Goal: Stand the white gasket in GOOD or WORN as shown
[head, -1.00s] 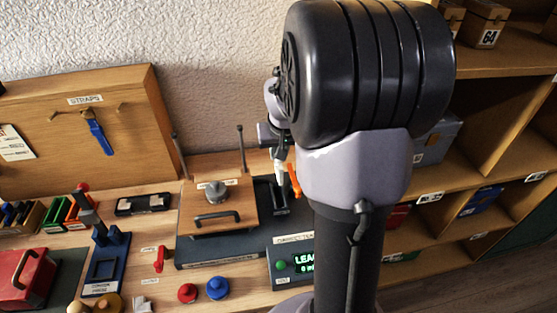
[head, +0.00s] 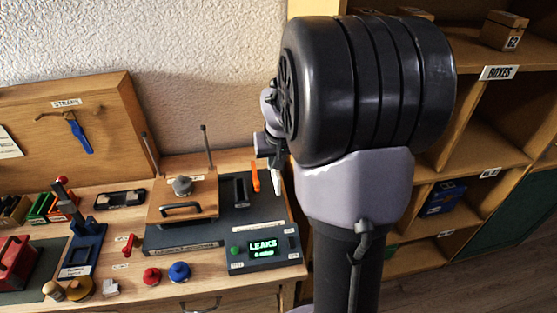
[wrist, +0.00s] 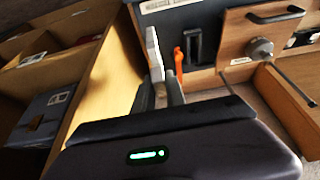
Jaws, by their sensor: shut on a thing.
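My gripper (head: 270,148) is at the right end of the workbench, partly hidden behind my own arm. It is shut on the white gasket (head: 277,173), a thin pale strip that hangs below the jaws. In the wrist view the gasket (wrist: 154,55) sticks out from the fingers (wrist: 164,92) beside the dark tester unit. The tester display (head: 262,247) reads LEAKS in green. Small green (head: 40,207) and red-orange (head: 62,205) racks stand at the far left; their labels are not readable, so I cannot tell which is GOOD or WORN.
An orange piece (head: 255,177) stands beside a black slotted block (head: 240,190). A wooden clamp plate with a handle (head: 182,209) and two upright rods is left of it. Shelves (head: 480,150) stand at right.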

